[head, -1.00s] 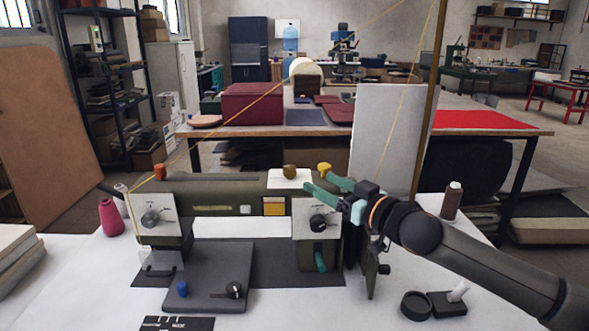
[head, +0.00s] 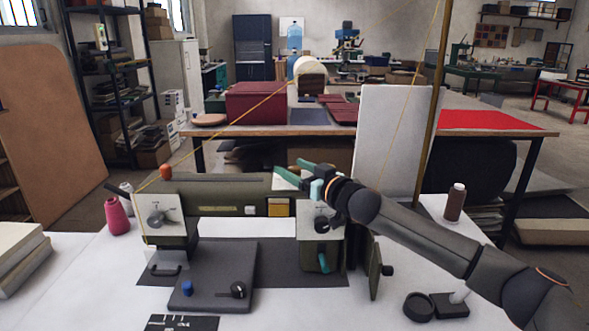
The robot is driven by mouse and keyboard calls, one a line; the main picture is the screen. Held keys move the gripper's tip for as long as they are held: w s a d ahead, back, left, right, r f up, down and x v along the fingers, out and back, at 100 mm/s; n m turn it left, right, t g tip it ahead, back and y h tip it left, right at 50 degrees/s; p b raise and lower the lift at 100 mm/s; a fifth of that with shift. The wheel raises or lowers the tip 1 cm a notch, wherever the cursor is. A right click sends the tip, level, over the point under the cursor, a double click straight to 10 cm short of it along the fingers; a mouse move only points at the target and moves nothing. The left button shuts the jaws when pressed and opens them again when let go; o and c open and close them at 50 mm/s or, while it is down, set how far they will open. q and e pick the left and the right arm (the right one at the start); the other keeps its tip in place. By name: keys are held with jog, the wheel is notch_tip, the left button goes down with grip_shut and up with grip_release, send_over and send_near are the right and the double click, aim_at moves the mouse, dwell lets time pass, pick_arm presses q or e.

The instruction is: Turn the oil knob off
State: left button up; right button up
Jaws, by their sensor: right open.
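The olive sewing machine (head: 225,205) stands on the white table. My right gripper (head: 287,172) is open, its teal fingers over the white plate on top of the machine. The brown and yellow knobs seen earlier around that plate are now hidden behind the gripper. I cannot tell whether the fingers touch a knob. No label is readable, so I cannot tell which is the oil knob. My left gripper is not in view.
A dark base plate (head: 212,272) with a blue knob (head: 187,288) and black knob (head: 238,289) lies in front. A tall wooden post (head: 432,100) and thread lines rise behind. A pink spool (head: 117,216) stands left, a brown one (head: 455,203) right.

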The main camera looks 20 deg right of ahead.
grip_shut()
dwell(0.6)
